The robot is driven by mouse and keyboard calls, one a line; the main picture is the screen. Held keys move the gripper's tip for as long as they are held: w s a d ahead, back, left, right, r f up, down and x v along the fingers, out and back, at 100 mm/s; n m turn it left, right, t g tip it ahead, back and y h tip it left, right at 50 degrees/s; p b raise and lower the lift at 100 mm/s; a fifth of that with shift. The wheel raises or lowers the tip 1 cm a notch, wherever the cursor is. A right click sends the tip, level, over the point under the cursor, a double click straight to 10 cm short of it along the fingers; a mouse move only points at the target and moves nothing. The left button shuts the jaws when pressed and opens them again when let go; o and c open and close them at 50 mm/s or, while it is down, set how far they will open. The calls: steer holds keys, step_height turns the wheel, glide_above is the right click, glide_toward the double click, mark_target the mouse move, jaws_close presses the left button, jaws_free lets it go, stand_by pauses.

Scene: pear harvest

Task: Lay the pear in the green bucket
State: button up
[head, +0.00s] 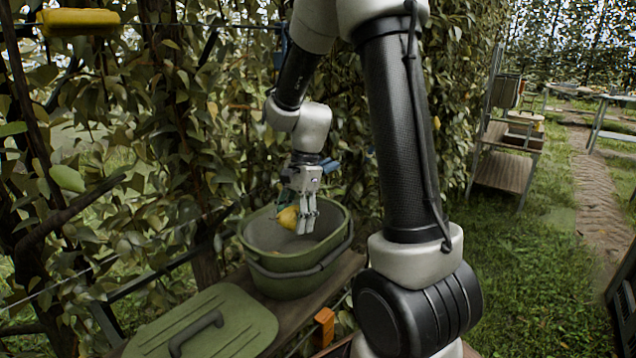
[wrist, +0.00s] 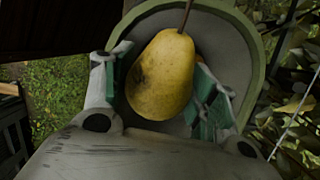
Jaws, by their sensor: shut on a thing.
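The yellow pear (head: 288,217) is between the fingers of my gripper (head: 307,218), over the open mouth of the green bucket (head: 290,284). In the wrist view the pear (wrist: 161,78) fills the middle, stem up in the picture, with a dark patch on its left side. The fingers of my gripper (wrist: 165,100) are shut on it from both sides. Behind the pear, the bucket's rim (wrist: 258,62) and grey inside show. In the head view the fingertips are at about the height of the rim. The bucket's floor is mostly hidden.
The bucket stands on a wooden bench (head: 343,268). Its green lid (head: 232,325) with a handle lies in front to the left. An orange block (head: 324,327) is near the bench's front. Leafy branches and wires crowd the left and back. Grass is open to the right.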

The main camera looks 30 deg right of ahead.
steer(key=w+d+r+n+h, duration=0.3)
steer(key=w+d+r, duration=0.2)
steer(key=d, duration=0.5)
steer(key=shift+t, duration=0.4)
steer(key=shift+a+f, duration=0.2)
steer(key=shift+f, duration=10.65)
steer(key=shift+f, duration=0.4)
steer(key=o, duration=1.2)
steer(key=shift+o, duration=0.2)
